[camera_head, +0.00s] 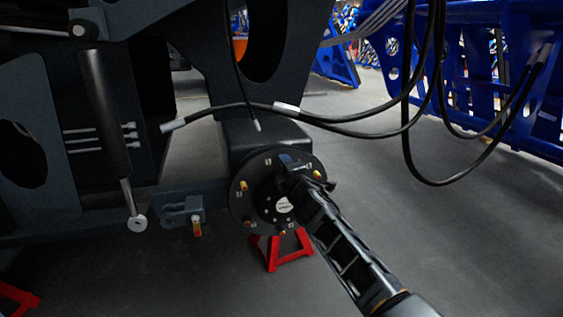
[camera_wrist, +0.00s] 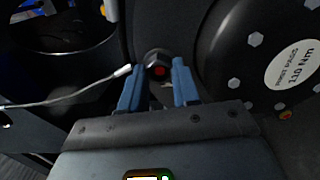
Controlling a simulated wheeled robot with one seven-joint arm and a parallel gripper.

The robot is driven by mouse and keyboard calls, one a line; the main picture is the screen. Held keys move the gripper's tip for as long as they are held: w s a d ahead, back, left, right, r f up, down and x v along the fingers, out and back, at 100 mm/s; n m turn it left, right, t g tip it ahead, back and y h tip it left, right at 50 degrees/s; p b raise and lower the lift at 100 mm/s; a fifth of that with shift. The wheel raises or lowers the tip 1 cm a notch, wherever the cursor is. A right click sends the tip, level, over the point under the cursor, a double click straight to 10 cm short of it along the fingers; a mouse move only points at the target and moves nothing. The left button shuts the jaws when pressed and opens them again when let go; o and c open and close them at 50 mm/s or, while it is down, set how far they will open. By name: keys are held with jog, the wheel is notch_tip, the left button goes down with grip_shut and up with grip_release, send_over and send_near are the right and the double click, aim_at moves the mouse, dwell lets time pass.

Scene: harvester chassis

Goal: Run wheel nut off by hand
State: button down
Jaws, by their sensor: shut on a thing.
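The round black wheel hub (camera_head: 240,208) faces me in the head view, with several brass-coloured studs or nuts around its rim. My gripper (camera_head: 289,163) reaches the upper part of this hub, and the arm hides some of its right side. In the wrist view the two blue fingers of my gripper (camera_wrist: 157,80) stand either side of a dark wheel nut (camera_wrist: 157,57) with a red end at its centre. The gripper is shut on this nut. The nut's thread and seat are hidden. The hub centre (camera_wrist: 235,60) with its bolts and white label shows at the right.
A red stand (camera_head: 285,250) is under the hub. Black hoses (camera_head: 345,131) hang across above the hub. A cylinder with a rod (camera_head: 108,110) and a bracket (camera_head: 182,212) are at the left. Blue frames (camera_head: 480,75) stand at the back right. Grey floor is clear at the right.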

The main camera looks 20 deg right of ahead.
jog(key=shift+s, duration=0.15)
jog(key=s+p, duration=0.6)
jog(key=s, duration=0.1)
jog(key=shift+s, duration=0.4)
dwell(0.6)
